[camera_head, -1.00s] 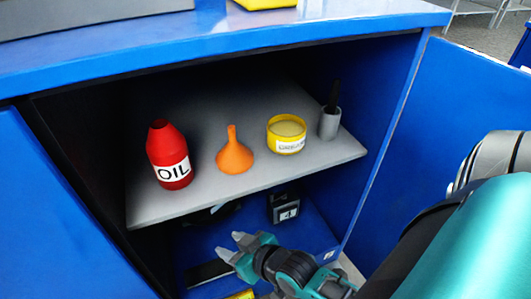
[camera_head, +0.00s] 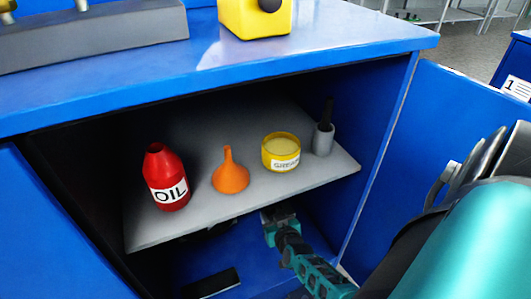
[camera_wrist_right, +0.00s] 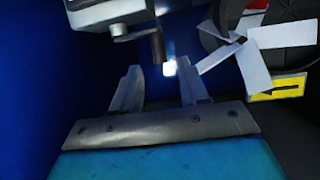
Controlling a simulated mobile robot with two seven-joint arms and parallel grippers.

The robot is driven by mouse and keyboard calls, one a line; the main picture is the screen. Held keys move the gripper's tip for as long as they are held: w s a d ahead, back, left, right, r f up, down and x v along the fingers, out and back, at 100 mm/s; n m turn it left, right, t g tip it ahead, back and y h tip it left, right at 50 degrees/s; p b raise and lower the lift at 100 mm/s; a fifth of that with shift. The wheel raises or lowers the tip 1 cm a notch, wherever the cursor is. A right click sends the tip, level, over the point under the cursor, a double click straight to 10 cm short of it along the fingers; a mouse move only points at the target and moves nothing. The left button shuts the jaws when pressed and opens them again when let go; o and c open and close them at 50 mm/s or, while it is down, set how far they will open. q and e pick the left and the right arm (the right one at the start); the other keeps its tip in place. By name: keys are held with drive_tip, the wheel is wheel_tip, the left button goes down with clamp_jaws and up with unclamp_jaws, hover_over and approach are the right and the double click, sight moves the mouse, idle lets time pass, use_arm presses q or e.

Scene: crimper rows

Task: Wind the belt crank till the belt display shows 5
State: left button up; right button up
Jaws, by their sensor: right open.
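My right gripper (camera_head: 279,226) reaches into the lower part of the cabinet, under the shelf. In the right wrist view it is open and empty (camera_wrist_right: 158,78), with its two fingers apart. A crank with a dark grip (camera_wrist_right: 157,45) hangs from a grey box (camera_wrist_right: 110,12) just beyond the fingertips. The grip appears between the fingers in the picture; I cannot tell whether it is inside the jaws. No belt display can be read in either view now; in the head view the gripper covers much of the box. My left gripper is not in view.
The shelf (camera_head: 145,228) above my right gripper holds a red oil bottle (camera_head: 166,180), an orange funnel (camera_head: 230,175), a yellow grease tub (camera_head: 281,153) and a grey cup (camera_head: 323,140). A white-bladed wheel (camera_wrist_right: 248,42) and yellow arrow label (camera_wrist_right: 277,88) lie right of the crank.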

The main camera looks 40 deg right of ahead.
sight(268, 209)
drive_tip(key=b+x, duration=0.3)
drive_tip(key=x, duration=0.3)
drive_tip(key=shift+w+d+f, duration=0.1)
drive_tip(key=shift+w+f, duration=0.15)
drive_tip(key=shift+w, duration=0.1)
clamp_jaws()
